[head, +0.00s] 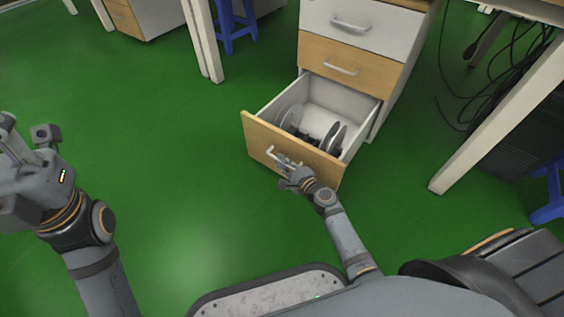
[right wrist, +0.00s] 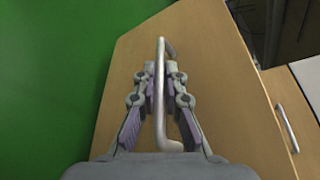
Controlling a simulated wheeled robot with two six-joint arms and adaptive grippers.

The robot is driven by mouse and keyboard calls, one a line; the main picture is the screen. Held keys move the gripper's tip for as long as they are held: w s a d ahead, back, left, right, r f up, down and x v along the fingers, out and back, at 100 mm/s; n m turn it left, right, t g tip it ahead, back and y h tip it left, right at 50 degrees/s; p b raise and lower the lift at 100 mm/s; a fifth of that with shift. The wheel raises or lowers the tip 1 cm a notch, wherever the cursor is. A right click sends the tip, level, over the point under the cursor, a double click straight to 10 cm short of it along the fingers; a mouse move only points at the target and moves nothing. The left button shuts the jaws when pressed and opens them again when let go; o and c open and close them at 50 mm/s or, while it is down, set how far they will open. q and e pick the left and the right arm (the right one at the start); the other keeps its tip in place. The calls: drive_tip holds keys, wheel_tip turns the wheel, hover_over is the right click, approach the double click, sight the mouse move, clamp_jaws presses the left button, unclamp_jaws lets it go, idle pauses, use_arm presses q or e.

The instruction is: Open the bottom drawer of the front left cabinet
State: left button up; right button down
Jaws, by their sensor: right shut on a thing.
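The cabinet (head: 367,28) stands at the upper right of the head view, with white and wood-coloured drawer fronts. Its bottom drawer (head: 262,140) is pulled out, and round reels show inside. My right gripper (head: 287,172) is at the front of that drawer, shut on its metal handle (head: 270,152). In the right wrist view the two fingers (right wrist: 160,85) close around the handle bar (right wrist: 161,50), in front of the wooden drawer front (right wrist: 215,75). My left gripper (head: 15,150) is at the left edge of the head view, away from the cabinet; its fingertips are not clear.
A white table leg (head: 500,120) and black cables (head: 500,72) are right of the cabinet. A blue stool (head: 236,28) and another cabinet (head: 140,15) stand at the back. The green floor (head: 160,110) left of the drawer is clear.

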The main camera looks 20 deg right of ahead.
idle(0.3)
drive_tip(key=c, duration=1.4)
unclamp_jaws()
drive_tip(key=shift+s, duration=0.1)
drive_tip(key=v, duration=1.2)
